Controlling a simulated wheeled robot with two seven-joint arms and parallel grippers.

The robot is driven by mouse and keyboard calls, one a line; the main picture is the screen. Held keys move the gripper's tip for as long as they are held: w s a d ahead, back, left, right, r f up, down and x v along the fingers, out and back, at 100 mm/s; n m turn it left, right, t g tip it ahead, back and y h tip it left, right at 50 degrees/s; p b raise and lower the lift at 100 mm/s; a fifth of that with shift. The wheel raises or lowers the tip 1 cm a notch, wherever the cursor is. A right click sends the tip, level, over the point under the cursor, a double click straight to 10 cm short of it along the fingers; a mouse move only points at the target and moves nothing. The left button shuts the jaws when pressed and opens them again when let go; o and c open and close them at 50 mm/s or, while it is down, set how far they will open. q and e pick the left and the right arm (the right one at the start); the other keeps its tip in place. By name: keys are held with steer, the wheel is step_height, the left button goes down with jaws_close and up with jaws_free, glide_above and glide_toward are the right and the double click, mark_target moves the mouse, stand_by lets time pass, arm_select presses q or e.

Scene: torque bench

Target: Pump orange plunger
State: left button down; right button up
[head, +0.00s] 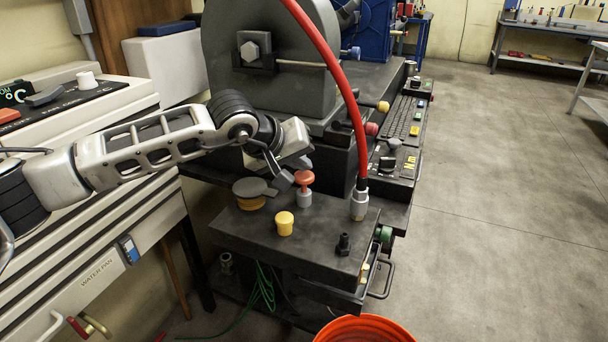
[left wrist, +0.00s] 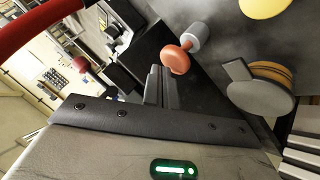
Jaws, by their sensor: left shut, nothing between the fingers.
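The orange plunger (head: 304,180) stands upright on a grey cylindrical base (head: 304,198) on the dark bench top. In the left wrist view the plunger (left wrist: 177,58) shows its rounded orange head, with the grey base (left wrist: 195,37) behind it. My left gripper (head: 287,181) is shut and empty, close to the left of the plunger head in the head view. In the left wrist view the shut fingers (left wrist: 162,86) lie just beside the orange head. I cannot tell whether they touch it. My right gripper is not in view.
A yellow knob (head: 284,223) and a black fitting (head: 344,244) stand on the bench top (head: 315,240). An orange round part with a grey lever (head: 252,192) is left of the plunger. A red hose (head: 345,80) comes down to a metal fitting (head: 359,204) at the right.

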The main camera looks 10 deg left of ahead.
mark_target(300, 177)
arm_select(q)
steer(key=shift+s+f+b, duration=0.1)
steer(key=shift+f+b, duration=1.05)
steer(key=shift+f, duration=0.25)
stand_by(0.7)
steer(key=shift+r, duration=0.1)
steer(key=shift+r+p, duration=0.6)
steer(key=shift+r, duration=1)
steer(key=shift+r, duration=0.1)
steer(key=shift+r+p, duration=1.35)
steer(key=shift+r, duration=1.15)
